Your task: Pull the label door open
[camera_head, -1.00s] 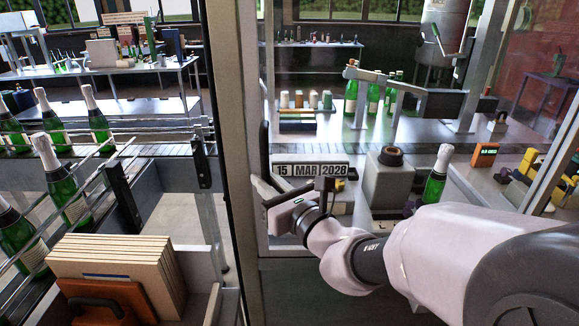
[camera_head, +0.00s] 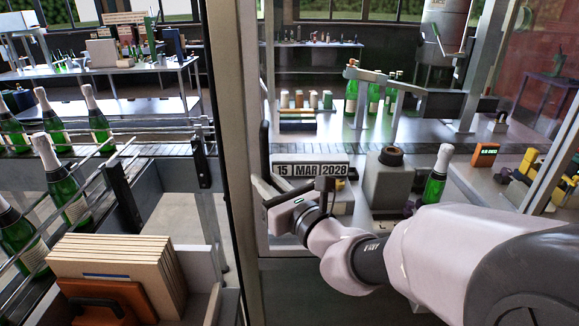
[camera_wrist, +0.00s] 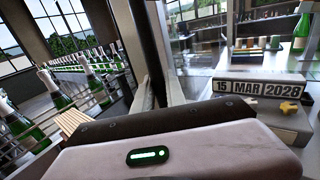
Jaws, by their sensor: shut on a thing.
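The label door shows as a see-through panel behind a pale upright frame (camera_head: 235,130) in the head view. Its dark upright handle (camera_head: 265,147) stands at the panel's left edge. My gripper (camera_head: 266,194) reaches in from the right and is shut at the lower part of this handle. The fingertips are small and partly hidden in the head view. I cannot tell whether the door stands ajar.
A date block (camera_head: 310,168) reading 15 MAR 2028 and a grey machine (camera_head: 388,180) stand behind the panel. A green bottle (camera_head: 436,180) stands right of them. At left, a crate of wooden boards (camera_head: 120,265) and a bottle conveyor (camera_head: 95,170) sit near the post.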

